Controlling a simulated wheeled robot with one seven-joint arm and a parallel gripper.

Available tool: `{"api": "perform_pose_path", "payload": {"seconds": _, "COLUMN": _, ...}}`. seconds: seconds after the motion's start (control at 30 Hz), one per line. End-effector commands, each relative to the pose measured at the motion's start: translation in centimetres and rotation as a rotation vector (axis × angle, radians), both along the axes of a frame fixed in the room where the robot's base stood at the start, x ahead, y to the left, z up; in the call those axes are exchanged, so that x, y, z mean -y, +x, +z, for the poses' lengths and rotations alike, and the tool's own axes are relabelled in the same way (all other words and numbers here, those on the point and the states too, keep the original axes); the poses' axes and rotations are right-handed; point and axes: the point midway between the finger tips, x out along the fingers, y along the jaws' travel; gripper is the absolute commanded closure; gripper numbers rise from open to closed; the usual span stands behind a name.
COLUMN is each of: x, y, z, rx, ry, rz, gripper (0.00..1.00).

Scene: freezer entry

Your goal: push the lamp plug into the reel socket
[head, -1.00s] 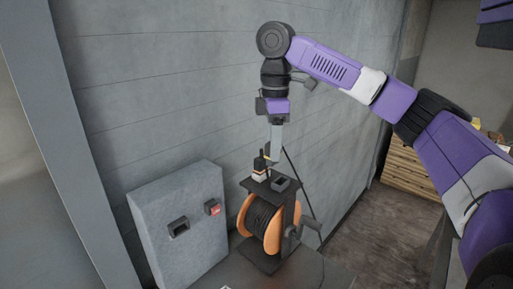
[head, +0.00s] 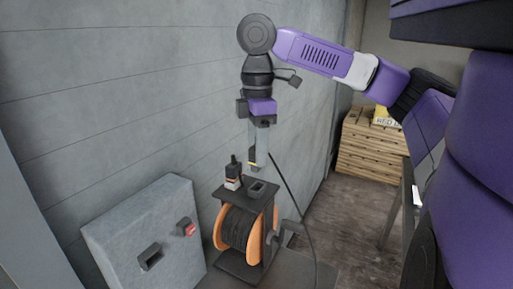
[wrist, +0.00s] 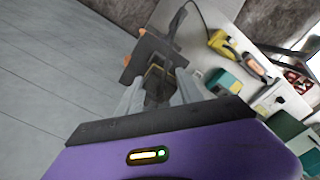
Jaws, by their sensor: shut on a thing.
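My gripper (head: 256,165) points down above the reel and is shut on the lamp plug (wrist: 155,83), a dark plug with a yellow band. A black cord runs from near the fingertips down to the right in the head view. The plug is mostly hidden by the fingers there. The cable reel (head: 240,228) has orange flanges and a dark top plate. The reel socket (head: 257,188), a dark rectangular opening, sits on that plate just below the fingertips. The plug appears apart from it, above; exact alignment cannot be told.
Another black plug (head: 233,172) with a pale and orange base stands on the plate's left side. A grey box (head: 125,240) with a dark recess and red switch is left of the reel. The grey wall is close behind.

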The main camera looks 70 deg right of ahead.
Motion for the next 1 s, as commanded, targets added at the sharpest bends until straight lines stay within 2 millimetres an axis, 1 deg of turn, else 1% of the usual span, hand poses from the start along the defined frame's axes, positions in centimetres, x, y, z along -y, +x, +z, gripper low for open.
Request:
{"api": "perform_pose_path", "payload": {"seconds": 0.03, "x": -0.1, "y": 0.0, "z": 0.3, "rx": 0.001, "ry": 0.003, "rz": 0.005, "gripper": 1.0}}
{"api": "perform_pose_path", "payload": {"seconds": 0.07, "x": 0.0, "y": 0.0, "z": 0.1, "rx": 0.0, "ry": 0.001, "rz": 0.007, "gripper": 1.0}}
{"api": "perform_pose_path", "payload": {"seconds": 0.1, "x": 0.0, "y": 0.0, "z": -0.6, "rx": -0.001, "ry": 0.001, "rz": 0.006, "gripper": 1.0}}
{"api": "perform_pose_path", "payload": {"seconds": 0.2, "x": 0.0, "y": 0.0, "z": -1.4, "rx": 0.0, "ry": 0.001, "rz": 0.006, "gripper": 1.0}}
{"api": "perform_pose_path", "payload": {"seconds": 0.5, "x": 0.0, "y": 0.0, "z": -3.5, "rx": 0.0, "ry": 0.0, "rz": 0.007, "gripper": 1.0}}
{"api": "perform_pose_path", "payload": {"seconds": 0.7, "x": 0.0, "y": 0.0, "z": -3.9, "rx": 0.0, "ry": -0.001, "rz": 0.006, "gripper": 1.0}}
{"api": "perform_pose_path", "payload": {"seconds": 1.0, "x": 0.0, "y": 0.0, "z": -4.0, "rx": 0.0, "ry": -0.001, "rz": 0.006, "gripper": 1.0}}
